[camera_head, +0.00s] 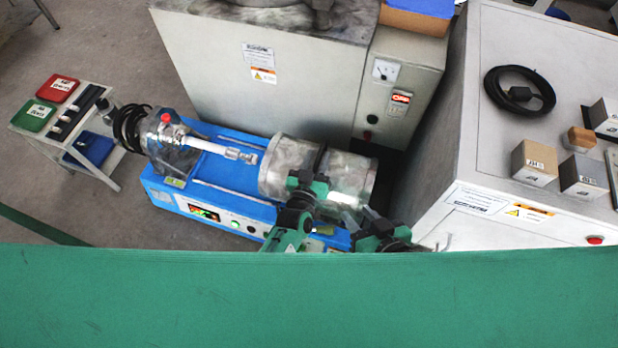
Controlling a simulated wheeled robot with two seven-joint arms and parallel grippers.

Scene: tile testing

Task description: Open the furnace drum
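The furnace drum (285,158) is a silver-grey cylinder lying on the right part of a blue machine base (226,178). A dark band or gap runs around it near its middle, and I cannot tell whether it is a seam. My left gripper (305,180) is at the drum's near side by this band and covers part of the drum; I cannot tell whether it touches. My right gripper (362,218) is lower and to the right, near the drum's right end. The fingers of both grippers are too small and overlapped to show whether they are open or shut.
A large grey cabinet (210,85) stands close behind the machine. Another grey cabinet (540,75) on the right carries a black cable coil (519,90) and several small blocks. A small cart (72,150) stands left. A green surface of my own body fills the bottom.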

